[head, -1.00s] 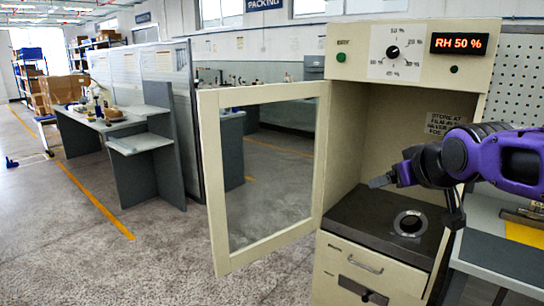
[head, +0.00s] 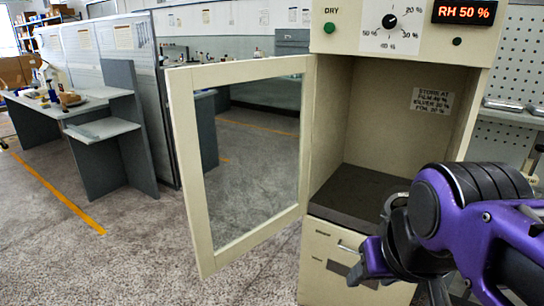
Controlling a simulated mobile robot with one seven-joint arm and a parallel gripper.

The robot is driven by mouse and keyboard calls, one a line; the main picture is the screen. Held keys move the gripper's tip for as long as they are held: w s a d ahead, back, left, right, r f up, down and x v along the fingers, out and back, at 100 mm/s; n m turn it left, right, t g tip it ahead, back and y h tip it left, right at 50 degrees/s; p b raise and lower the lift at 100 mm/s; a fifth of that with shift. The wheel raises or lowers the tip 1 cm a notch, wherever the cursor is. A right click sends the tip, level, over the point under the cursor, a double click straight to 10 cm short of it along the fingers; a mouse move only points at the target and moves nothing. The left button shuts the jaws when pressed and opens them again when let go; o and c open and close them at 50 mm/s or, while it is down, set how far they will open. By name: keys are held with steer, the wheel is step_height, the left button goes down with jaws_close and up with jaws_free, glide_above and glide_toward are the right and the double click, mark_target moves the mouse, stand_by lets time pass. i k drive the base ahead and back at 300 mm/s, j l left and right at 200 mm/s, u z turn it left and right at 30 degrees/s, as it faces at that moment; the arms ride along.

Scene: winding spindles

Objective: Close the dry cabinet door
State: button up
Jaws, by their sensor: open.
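The dry cabinet (head: 400,35) is cream, with a dial and a red display reading RH 50 %. Its cream-framed glass door (head: 188,170) is swung wide open to the left, hinged at the left side of the opening. My gripper (head: 366,268) is in front of the cabinet's lower drawer front, right of the door and apart from its frame. Its jaws are open, pointing left and partly hidden by the wrist, with nothing seen between them. My purple arm covers the right part of the cabinet floor (head: 358,188).
A drawer front with a handle (head: 348,248) lies below the opening. A grey workbench (head: 105,128) with a partition stands at the left. A pegboard (head: 525,70) and shelf are at the right. The concrete floor (head: 110,265) left of the door is clear.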

mark_target(181, 82)
steer(key=j+z, duration=0.2)
steer(key=z, duration=0.25)
steer(key=i+j+z, duration=0.1)
steer(key=j+z, duration=0.15)
steer(key=z, duration=0.2)
steer(key=k+j+z, duration=0.1)
steer(key=j+z, duration=0.35)
steer(key=j, duration=0.35)
steer(key=j+z, duration=0.1)
steer(key=j, duration=0.3)
steer(key=k+j+z, duration=0.1)
steer(key=j, duration=0.35)
steer(key=k+j, duration=0.1)
steer(key=j, duration=0.25)
steer(key=k+j, duration=0.1)
steer(key=j, duration=0.3)
steer(key=k+j, duration=0.1)
steer(key=j, duration=0.25)
steer(key=k+j, duration=0.1)
steer(key=j, duration=0.3)
